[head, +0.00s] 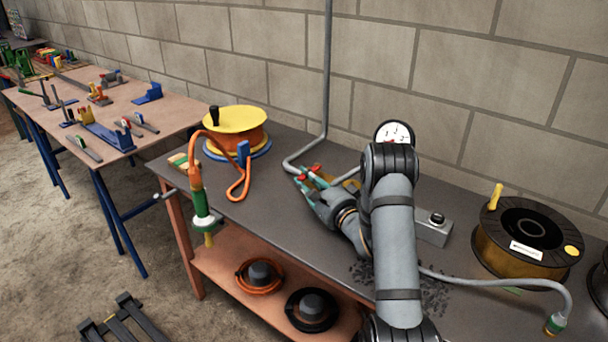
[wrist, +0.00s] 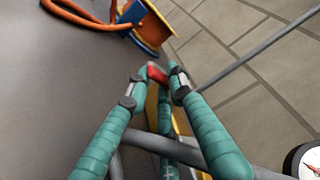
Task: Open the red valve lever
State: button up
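My gripper (head: 309,181) reaches down to the pipe at the back of the dark bench, with teal-covered fingers. In the wrist view, its fingers (wrist: 156,80) lean towards each other at the tips. The red valve lever (wrist: 157,74) shows as a small red piece between those tips. Whether the tips touch it is not clear. Red also shows at the fingertips in the head view, beside the grey pipe (head: 327,85). The valve body is mostly hidden behind the fingers; a yellow part (wrist: 151,104) shows below the red piece.
A pressure gauge (head: 394,132) stands behind my arm. A yellow and orange hose reel (head: 236,126) is left on the bench, and its orange hose (head: 237,183) lies near my gripper. A grey switch box (head: 434,229) and a dark spool (head: 528,235) are to the right.

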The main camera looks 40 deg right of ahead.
jog(key=shift+w, duration=0.65)
jog(key=c, duration=0.3)
grip_shut()
